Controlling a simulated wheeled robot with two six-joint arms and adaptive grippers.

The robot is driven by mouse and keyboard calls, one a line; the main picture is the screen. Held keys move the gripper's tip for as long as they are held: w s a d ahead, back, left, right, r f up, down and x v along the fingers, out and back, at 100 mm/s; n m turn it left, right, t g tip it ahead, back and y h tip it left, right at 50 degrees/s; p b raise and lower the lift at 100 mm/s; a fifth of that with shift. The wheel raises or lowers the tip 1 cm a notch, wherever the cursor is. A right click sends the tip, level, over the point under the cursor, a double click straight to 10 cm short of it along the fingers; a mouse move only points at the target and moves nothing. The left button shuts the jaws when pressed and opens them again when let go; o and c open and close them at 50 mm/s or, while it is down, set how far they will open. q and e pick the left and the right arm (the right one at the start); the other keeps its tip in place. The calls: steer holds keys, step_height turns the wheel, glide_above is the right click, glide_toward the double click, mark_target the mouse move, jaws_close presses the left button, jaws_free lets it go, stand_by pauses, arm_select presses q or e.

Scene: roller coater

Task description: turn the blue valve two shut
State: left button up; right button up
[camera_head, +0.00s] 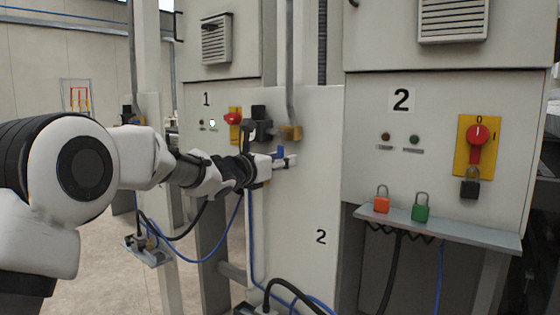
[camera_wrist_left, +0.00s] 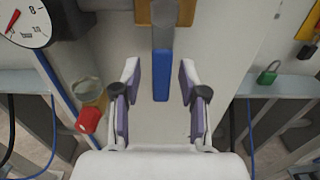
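The blue valve handle (camera_head: 280,152) shows as a small blue piece at my left gripper, on the grey-white panel with the lower "2". In the left wrist view the blue handle (camera_wrist_left: 161,75) is a long blue lever on a grey stem, pointing straight down the picture. My left gripper (camera_head: 287,161) is at the handle. In the wrist view its two fingers (camera_wrist_left: 160,82) are open, one on each side of the lever, with a visible gap on both sides. My right gripper is in neither view.
A brass-coloured fitting (camera_head: 291,132) sits above the handle. A red switch (camera_head: 477,134) with a dark padlock (camera_head: 470,187) is on the right cabinet. Orange (camera_head: 381,200) and green (camera_head: 420,208) padlocks stand on a shelf (camera_head: 450,231). A gauge (camera_wrist_left: 27,20) is at upper left in the wrist view.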

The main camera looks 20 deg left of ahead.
arm_select(q)
steer(key=shift+s, duration=0.15)
steer(key=v, duration=1.1)
steer(key=shift+s+a, duration=0.15)
steer(key=shift+s, duration=0.2)
